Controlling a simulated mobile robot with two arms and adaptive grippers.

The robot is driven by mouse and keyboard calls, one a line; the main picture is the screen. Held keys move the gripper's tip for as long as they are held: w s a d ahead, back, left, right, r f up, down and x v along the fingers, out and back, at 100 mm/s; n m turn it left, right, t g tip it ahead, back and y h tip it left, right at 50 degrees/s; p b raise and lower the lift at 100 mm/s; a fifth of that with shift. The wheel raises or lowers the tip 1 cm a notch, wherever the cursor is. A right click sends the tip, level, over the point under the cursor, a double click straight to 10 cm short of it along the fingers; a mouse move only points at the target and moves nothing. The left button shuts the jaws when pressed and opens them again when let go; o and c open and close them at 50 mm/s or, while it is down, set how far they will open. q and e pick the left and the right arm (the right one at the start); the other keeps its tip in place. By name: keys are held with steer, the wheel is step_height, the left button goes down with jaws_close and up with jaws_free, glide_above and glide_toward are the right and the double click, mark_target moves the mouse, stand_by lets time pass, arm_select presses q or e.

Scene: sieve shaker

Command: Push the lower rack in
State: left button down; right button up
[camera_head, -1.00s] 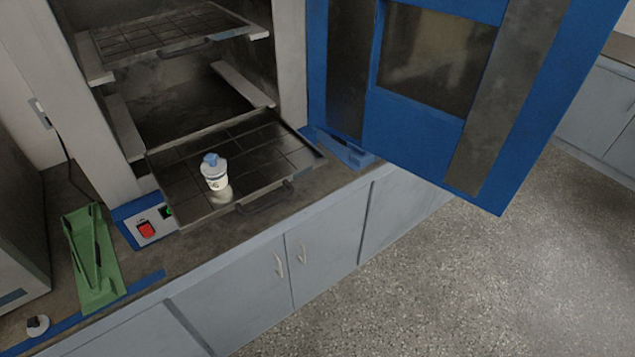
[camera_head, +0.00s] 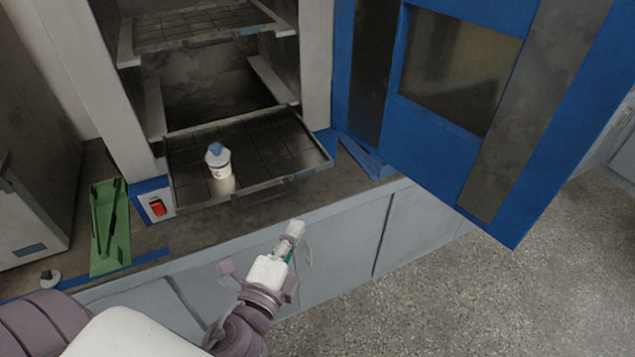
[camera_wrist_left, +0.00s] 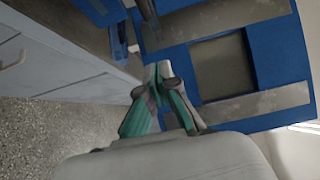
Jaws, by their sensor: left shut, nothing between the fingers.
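The lower rack (camera_head: 275,155) is a dark metal tray with a grid and a front handle (camera_head: 262,196). It is pulled out of the oven chamber over the bench. A white container with a blue cap (camera_head: 218,162) stands upright on its left part. My left gripper (camera_head: 293,232) is shut and empty, in front of the bench edge, lower than the rack handle and apart from it. Its closed green-padded fingers show in the left wrist view (camera_wrist_left: 158,80). My right gripper is not in view.
The blue oven door (camera_head: 440,145) stands wide open to the right. The upper rack (camera_head: 200,28) sits inside the chamber. A green tray (camera_head: 112,250) lies on the bench, left of a red switch (camera_head: 157,207). Open floor lies at the lower right.

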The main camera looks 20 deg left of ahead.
arm_select(q)
steer(key=p, duration=0.4)
glide_toward(310, 172)
steer(key=w+d, duration=0.3)
steer(key=w+a, duration=0.1)
steer(key=w+a+p, duration=0.1)
steer(key=shift+w+a+r, duration=0.2)
steer(key=shift+a, duration=0.15)
steer(key=shift+w+a+f, duration=0.1)
steer(key=shift+w+a, duration=0.3)
steer(key=shift+a, duration=0.1)
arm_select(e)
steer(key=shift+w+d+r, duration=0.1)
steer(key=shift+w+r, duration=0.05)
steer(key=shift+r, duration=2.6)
